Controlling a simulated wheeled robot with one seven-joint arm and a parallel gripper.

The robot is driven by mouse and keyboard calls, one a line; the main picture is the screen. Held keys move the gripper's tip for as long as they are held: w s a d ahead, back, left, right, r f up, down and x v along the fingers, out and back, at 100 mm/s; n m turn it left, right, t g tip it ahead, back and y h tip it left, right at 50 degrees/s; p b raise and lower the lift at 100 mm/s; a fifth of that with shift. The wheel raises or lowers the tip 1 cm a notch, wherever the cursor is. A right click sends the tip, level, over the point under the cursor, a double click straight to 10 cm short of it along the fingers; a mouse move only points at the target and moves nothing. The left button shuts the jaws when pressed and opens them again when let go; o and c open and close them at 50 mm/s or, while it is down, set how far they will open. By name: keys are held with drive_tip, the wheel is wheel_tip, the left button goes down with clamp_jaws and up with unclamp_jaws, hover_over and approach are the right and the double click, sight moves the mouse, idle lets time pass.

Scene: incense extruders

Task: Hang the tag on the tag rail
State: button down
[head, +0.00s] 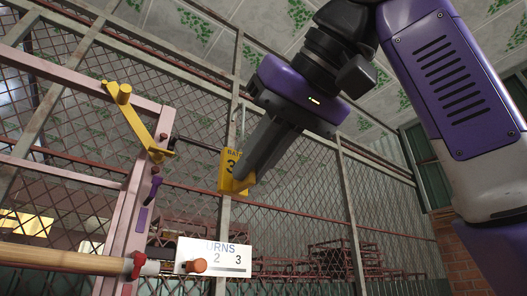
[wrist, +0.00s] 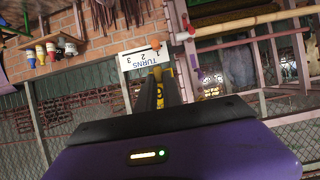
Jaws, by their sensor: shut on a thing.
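A thin dark rod (head: 198,145), which looks like the tag rail, sticks out from the pink post toward the tag. Its right end is close to the tag's left edge; I cannot tell whether they touch.
A yellow lever (head: 132,118) sits on the pink frame (head: 128,205), left of the rod. A white TURNS sign (head: 213,258) with an orange knob (head: 195,266) and a wooden roller (head: 65,258) are below. Wire mesh fencing stands behind.

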sight(228, 179)
drive_tip(key=shift+w+a+r+p, duration=0.1)
drive_tip(key=shift+w+a+p, duration=0.55)
drive_tip(key=shift+w+p, duration=0.25)
drive_tip(key=shift+w+a+p, duration=0.65)
drive_tip(key=shift+w, duration=0.3)
drive_tip(key=shift+w+a+r+p, duration=0.1)
drive_tip(key=shift+w+a+p, duration=0.55)
drive_tip(key=shift+w+p, duration=0.25)
drive_tip(key=shift+x, duration=2.35)
drive_tip(key=c, duration=1.4)
unclamp_jaws()
drive_tip(key=shift+d, duration=0.1)
drive_tip(key=shift+c, duration=0.2)
drive_tip(key=shift+o, duration=0.3)
drive_tip(key=shift+o, duration=1.4)
